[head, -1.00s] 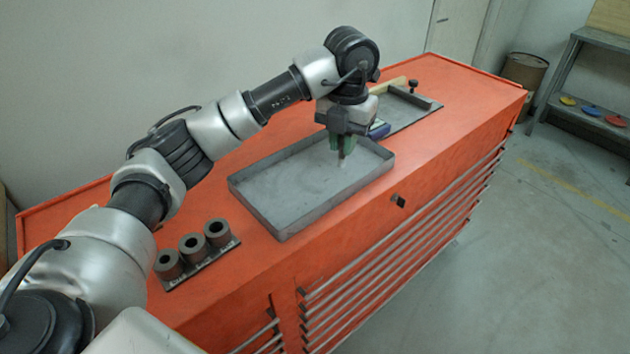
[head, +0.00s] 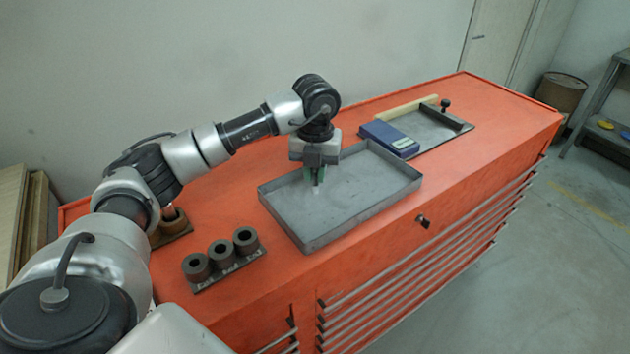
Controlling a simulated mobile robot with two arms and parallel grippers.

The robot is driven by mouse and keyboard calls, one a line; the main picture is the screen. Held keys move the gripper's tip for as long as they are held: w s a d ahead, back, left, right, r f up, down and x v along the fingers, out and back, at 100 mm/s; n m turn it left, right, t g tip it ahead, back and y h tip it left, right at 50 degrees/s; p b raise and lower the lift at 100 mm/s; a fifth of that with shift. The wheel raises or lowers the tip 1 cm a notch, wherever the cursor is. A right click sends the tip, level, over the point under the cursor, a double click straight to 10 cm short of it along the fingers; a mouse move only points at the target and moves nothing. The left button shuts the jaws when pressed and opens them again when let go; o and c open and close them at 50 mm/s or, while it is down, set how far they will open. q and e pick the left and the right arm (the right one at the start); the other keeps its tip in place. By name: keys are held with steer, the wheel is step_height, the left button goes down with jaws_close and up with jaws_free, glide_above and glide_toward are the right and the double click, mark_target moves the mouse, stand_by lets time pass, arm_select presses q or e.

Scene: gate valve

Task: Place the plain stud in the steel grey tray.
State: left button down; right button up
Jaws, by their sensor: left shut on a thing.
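The steel grey tray (head: 375,207) lies on the orange cabinet top, a wide shallow box with low walls. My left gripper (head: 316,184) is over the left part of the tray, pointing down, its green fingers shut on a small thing. Only a small pale tip of this thing, perhaps the plain stud (head: 316,190), shows below the fingers. I cannot tell whether it touches the tray floor. The rest of the tray is empty. My right gripper is not in view.
A rack with three dark hollow cylinders (head: 221,252) stands left of the tray. A brown block (head: 172,224) is partly behind my left arm. A blue box (head: 389,137) and a flat dark plate (head: 440,127) lie beyond the tray. The cabinet's front right top is clear.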

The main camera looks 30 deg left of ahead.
mark_target(315, 193)
arm_select(q)
step_height(315, 193, down, 3)
steer(key=shift+f+p, duration=0.1)
steer(key=shift+p, duration=0.55)
steer(key=shift+f, duration=0.5)
steer(key=c, duration=1.6)
jaws_free()
steer(key=shift+f, duration=0.2)
steer(key=o, duration=0.5)
steer(key=shift+r, duration=0.1)
